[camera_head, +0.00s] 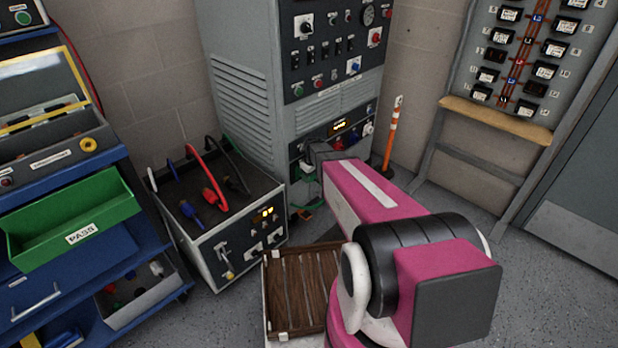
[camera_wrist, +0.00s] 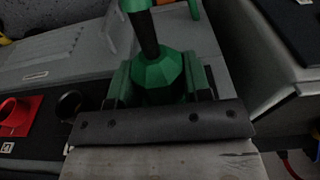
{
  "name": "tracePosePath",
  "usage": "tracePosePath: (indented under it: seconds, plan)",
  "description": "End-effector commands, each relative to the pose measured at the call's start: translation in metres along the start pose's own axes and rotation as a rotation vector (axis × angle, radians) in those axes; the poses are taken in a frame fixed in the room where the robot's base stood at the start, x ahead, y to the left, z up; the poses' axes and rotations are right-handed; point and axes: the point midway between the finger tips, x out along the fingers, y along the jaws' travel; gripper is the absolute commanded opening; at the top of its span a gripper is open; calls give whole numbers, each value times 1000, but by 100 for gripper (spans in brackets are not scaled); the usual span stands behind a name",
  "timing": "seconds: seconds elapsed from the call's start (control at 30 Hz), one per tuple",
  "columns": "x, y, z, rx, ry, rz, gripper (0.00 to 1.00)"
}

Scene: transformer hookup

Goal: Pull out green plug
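The green plug (camera_wrist: 160,76) has a faceted body and a black sleeve leading up from it. It shows in the middle of the wrist view. My gripper (camera_wrist: 162,88) has a finger on each side of the plug, and both appear to press against it. The plug's lower end is hidden by the gripper's dark front bar, so I cannot tell whether it sits in a socket.
A red socket (camera_wrist: 14,116) and a black round part (camera_wrist: 69,103) lie left of the plug. A grey unit (camera_head: 226,222) with red, blue and black leads stands left of the cabinet. An orange post (camera_head: 392,135) stands right.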

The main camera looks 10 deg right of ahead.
Motion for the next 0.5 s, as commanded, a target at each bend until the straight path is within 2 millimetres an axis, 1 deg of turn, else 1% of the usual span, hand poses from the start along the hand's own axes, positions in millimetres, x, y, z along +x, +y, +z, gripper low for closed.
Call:
tracePosePath:
  seconds: [0.13,0.5]
  plan:
    - [0,-2,1,-9,-2,58,16]
    - [0,-4,1,-50,-1,386,16]
